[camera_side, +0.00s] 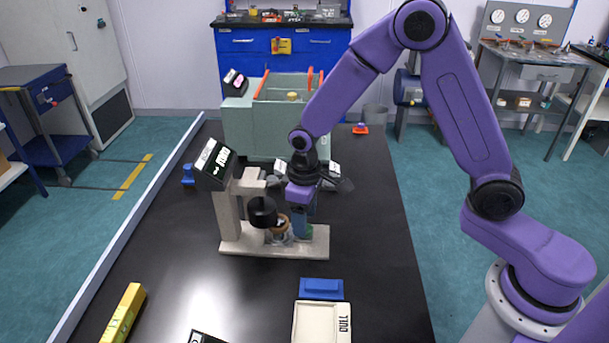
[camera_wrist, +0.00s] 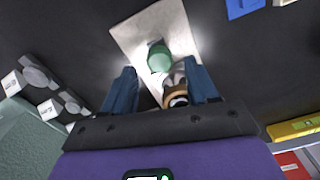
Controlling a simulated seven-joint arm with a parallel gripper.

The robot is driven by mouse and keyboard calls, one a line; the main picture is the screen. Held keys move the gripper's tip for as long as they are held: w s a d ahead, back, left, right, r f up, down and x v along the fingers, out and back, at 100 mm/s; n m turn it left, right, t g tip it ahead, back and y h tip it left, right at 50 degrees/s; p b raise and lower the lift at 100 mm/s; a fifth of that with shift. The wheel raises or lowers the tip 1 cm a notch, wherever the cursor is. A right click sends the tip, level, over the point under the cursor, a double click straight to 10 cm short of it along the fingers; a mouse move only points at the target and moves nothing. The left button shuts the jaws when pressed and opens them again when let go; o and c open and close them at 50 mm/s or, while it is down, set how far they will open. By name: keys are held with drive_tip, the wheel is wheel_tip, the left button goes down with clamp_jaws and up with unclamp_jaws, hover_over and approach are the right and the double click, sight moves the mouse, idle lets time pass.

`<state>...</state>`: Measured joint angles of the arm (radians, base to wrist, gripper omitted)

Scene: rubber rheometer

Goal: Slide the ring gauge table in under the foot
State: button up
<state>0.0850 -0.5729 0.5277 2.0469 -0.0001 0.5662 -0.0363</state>
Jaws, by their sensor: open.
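The tester's beige base (camera_side: 310,247) carries a column at left with a tilted display (camera_side: 213,160). A black round head (camera_side: 262,211) hangs from the column's arm; the foot itself I cannot make out. Just right of the head stands a small metal piece with a brown ring (camera_side: 284,221), seemingly the ring gauge table; it also shows in the wrist view (camera_wrist: 176,97). A green part (camera_wrist: 160,58) stands on the base beside it. My gripper (camera_wrist: 160,68) is open, its blue fingers pointing down on either side of the green part; contact is unclear.
A blue block (camera_side: 321,289) and a cream tray (camera_side: 309,324) lie in front of the tester. A yellow bar (camera_side: 123,313) lies at front left. A pale green machine (camera_side: 252,125) stands behind.

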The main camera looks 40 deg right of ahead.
wheel_tip(320, 180, up, 15)
drive_tip(key=shift+r, duration=0.15)
idle(0.4)
drive_tip(key=s+d+f+m+t+y, duration=0.1)
drive_tip(key=s+d+m+y, duration=0.15)
drive_tip(key=m, duration=1.25)
drive_tip(key=s+d+f+m+t+y, duration=0.15)
drive_tip(key=d+m, duration=0.25)
drive_tip(key=m, duration=1.1)
drive_tip(key=shift+x, duration=8.05)
drive_tip(key=shift+s, duration=0.1)
